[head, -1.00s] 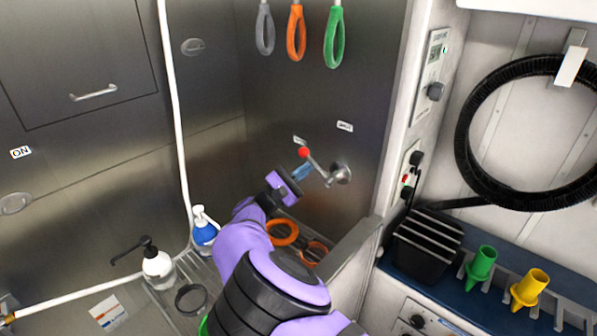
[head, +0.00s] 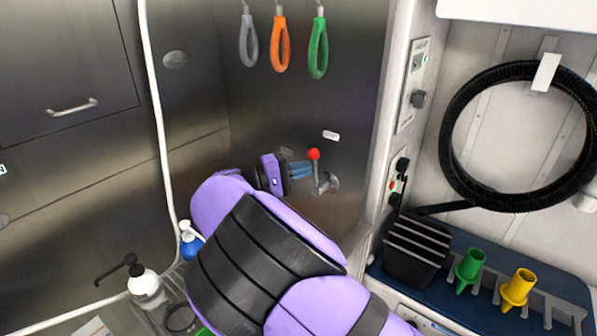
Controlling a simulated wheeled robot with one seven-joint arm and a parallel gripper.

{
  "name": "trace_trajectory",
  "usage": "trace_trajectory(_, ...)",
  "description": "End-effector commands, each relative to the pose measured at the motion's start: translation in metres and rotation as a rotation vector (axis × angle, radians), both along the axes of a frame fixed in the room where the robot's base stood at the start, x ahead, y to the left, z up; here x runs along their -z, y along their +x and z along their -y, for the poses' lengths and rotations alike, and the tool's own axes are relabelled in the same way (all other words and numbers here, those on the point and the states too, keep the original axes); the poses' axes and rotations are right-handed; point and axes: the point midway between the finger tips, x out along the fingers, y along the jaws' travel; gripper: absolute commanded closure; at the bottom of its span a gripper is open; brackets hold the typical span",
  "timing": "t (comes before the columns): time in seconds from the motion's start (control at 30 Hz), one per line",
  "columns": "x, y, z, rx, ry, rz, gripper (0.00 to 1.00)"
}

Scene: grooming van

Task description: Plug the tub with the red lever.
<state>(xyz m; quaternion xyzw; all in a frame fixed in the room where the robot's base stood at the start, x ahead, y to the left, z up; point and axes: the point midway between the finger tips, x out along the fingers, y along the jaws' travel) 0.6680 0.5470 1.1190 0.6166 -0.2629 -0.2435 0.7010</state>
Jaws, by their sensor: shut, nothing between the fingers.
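The red-knobbed lever (head: 314,156) sits on a round metal mount (head: 330,183) on the steel tub wall. Its arm stands nearly upright, with the red ball at the top. My gripper (head: 307,169) is shut and empty, its blue fingers just left of the lever's shaft, below the ball. I cannot tell whether the fingers touch the shaft. A small white label (head: 331,135) is on the wall above the lever. My arm hides much of the tub floor, and no drain shows.
Grey, orange and green loops (head: 318,48) hang above on the wall. A blue pump bottle (head: 190,241) and a white one (head: 145,284) stand at lower left. A black dryer (head: 415,250) and a coiled black hose (head: 447,150) are at right.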

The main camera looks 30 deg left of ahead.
Motion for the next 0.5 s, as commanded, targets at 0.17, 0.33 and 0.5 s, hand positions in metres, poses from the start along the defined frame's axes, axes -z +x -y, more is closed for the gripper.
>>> trace_trajectory(0.17,-0.0031,-0.0002,0.0051,0.002,0.049,0.007,1.0)
trace_trajectory(0.33,-0.0046,-0.0004,0.0075,0.002,0.046,0.007,1.0)
trace_trajectory(0.5,-0.0054,-0.0005,0.0084,0.001,0.045,0.007,1.0)
